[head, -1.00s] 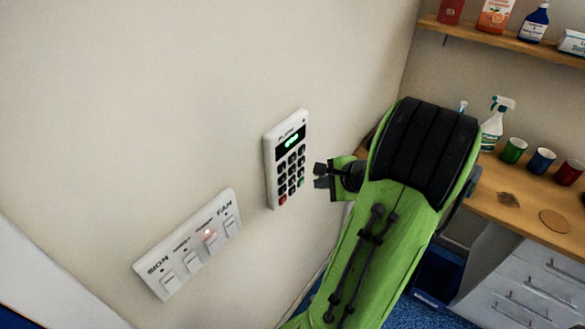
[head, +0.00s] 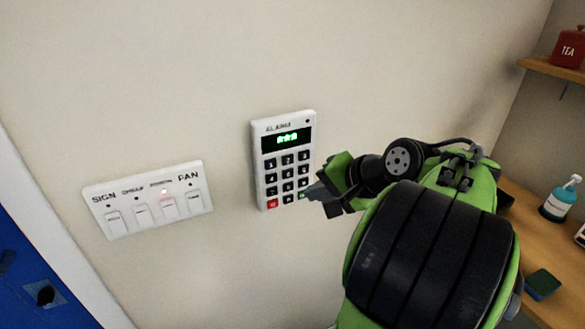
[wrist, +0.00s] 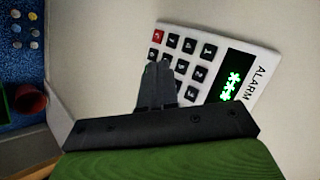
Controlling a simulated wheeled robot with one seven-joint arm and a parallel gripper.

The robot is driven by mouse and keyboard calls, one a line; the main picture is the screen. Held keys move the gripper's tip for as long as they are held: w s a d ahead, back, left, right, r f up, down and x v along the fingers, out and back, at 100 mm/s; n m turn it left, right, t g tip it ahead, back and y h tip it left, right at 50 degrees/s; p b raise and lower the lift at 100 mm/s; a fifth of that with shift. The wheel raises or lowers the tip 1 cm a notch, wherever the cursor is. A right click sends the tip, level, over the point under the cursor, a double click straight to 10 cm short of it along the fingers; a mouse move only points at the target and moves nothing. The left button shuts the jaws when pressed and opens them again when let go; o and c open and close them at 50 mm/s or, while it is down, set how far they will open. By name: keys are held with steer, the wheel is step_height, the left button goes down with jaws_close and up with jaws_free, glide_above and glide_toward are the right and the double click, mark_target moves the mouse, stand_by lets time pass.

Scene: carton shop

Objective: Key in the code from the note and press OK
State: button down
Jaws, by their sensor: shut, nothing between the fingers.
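The white alarm keypad (head: 285,162) is on the wall, with dark keys, a red key (head: 272,204) at lower left and a green key at lower right. Its display (head: 287,138) shows three green asterisks. My gripper (head: 310,194) is shut and empty, its tips at the keypad's lower right corner by the green key. I cannot tell whether they touch it. In the wrist view the keypad (wrist: 219,49) appears turned, and the closed fingers (wrist: 160,68) cover the green key's place and part of the nearby keys. No note is in view.
A white switch panel (head: 149,200) labelled SIGN to FAN is on the wall left of the keypad, with one light lit. A blue door (head: 35,270) is at far left. A wooden counter (head: 520,215) with a bottle (head: 560,198) is at right.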

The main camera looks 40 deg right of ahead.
mark_target(288, 160)
steer(key=shift+w+d+p, duration=0.25)
steer(key=shift+w+d, duration=0.15)
steer(key=shift+w, duration=1)
steer(key=shift+w+d+p, duration=0.25)
steer(key=shift+w+d, duration=0.2)
steer(key=shift+w, duration=1)
steer(key=shift+w+d+p, duration=0.25)
steer(key=shift+w+d, duration=0.15)
steer(key=shift+w, duration=1)
steer(key=shift+w+d+p, duration=0.15)
steer(key=shift+w+p, duration=0.25)
steer(key=shift+w+d+r+p, duration=0.1)
steer(key=shift+w+p, duration=0.2)
steer(key=shift+w, duration=0.05)
steer(key=shift+s, duration=0.1)
steer(key=shift+s+a, duration=0.25)
steer(key=shift+s, duration=0.45)
